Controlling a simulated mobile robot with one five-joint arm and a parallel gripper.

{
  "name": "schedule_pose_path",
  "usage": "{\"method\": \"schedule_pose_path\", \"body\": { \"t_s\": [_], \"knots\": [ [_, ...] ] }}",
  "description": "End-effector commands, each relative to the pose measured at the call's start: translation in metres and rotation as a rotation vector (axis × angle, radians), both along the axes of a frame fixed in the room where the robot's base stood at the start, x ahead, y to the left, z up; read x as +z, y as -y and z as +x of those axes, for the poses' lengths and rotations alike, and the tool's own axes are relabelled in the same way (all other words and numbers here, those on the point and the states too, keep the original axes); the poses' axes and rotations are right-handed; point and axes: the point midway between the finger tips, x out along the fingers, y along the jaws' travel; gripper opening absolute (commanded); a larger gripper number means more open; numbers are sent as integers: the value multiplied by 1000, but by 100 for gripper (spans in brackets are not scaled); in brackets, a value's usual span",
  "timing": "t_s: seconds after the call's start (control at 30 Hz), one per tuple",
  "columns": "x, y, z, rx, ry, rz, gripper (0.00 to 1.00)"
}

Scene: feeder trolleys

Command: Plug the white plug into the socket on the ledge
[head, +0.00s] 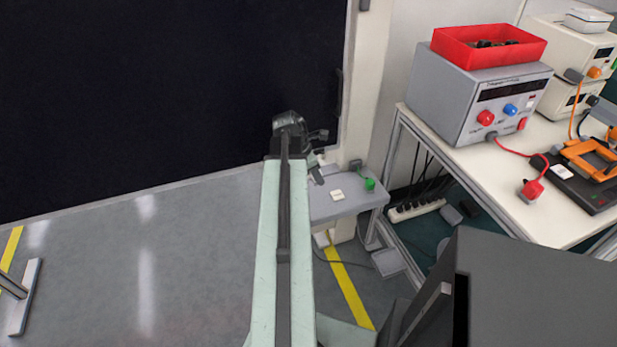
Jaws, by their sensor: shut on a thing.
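My gripper (318,174) is at the far end of my outstretched arm, just above the left back part of the grey ledge (350,208). It points down and to the right. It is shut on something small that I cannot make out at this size. A small white square fitting (337,195), which looks like the socket, sits on the ledge a little right of and below my gripper in the picture. I see a gap between them in the picture, but cannot judge the height. I cannot pick out the white plug; my gripper may hide it.
A green knob-like thing (369,184) stands at the ledge's right side. A white bench (490,165) with a power supply (470,95) and a red tray (489,61) is at the right. A power strip (416,211) and cables lie below.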

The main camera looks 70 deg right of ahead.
Motion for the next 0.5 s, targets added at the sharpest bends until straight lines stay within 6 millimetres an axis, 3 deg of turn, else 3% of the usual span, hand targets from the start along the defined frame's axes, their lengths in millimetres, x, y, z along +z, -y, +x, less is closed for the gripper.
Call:
{"method": "schedule_pose_path", "body": {
  "t_s": [0.5],
  "knots": [
    [0,42,-43,-1,1,0,0]
  ]
}}
